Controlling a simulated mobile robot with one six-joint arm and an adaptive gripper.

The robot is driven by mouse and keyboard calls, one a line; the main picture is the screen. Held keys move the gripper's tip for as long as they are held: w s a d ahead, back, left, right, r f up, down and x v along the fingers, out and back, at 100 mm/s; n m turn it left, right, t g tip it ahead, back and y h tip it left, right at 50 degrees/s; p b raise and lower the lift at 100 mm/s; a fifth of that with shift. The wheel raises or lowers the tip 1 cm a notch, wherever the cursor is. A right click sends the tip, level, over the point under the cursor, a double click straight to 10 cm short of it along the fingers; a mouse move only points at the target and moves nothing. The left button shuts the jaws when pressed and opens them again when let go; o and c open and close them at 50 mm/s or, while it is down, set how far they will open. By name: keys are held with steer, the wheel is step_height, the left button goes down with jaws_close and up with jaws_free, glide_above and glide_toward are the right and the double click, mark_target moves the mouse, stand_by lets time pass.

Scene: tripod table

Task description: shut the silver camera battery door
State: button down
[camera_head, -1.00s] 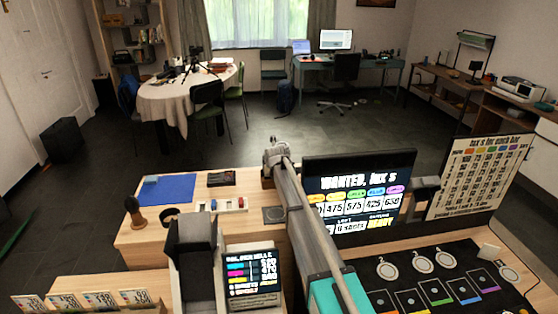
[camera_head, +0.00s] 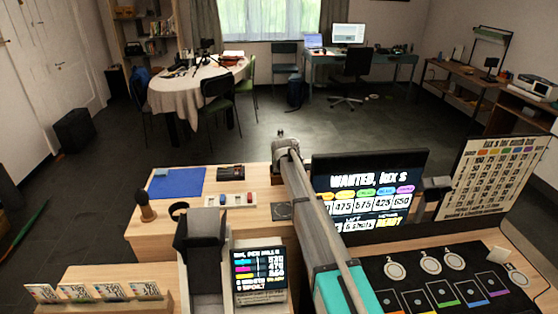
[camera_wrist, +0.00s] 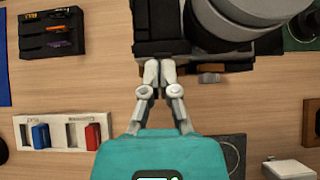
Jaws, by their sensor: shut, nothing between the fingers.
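The camera (camera_wrist: 165,28) is at the top of the wrist view, cut off by the frame edge. The part in view has a black body and a large grey lens barrel (camera_wrist: 235,18). A small brown and grey piece (camera_wrist: 210,75) shows at its lower edge; I cannot tell whether it is the battery door or how far it stands open. My gripper (camera_wrist: 158,66) is shut and empty, its fingertips at the camera's lower edge; contact is unclear. In the head view my arm hides the gripper and most of that spot.
A black tray (camera_wrist: 51,48) and a white holder with blue and red blocks (camera_wrist: 62,117) lie left of the gripper. A dark square plate (camera_wrist: 233,140) and a white block (camera_wrist: 290,168) lie to the right. Lit screens (camera_head: 368,160) stand close to my arm.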

steer(key=shift+r, duration=0.2)
steer(key=shift+r+p, duration=0.6)
steer(key=shift+p, duration=0.25)
steer(key=shift+s, duration=0.1)
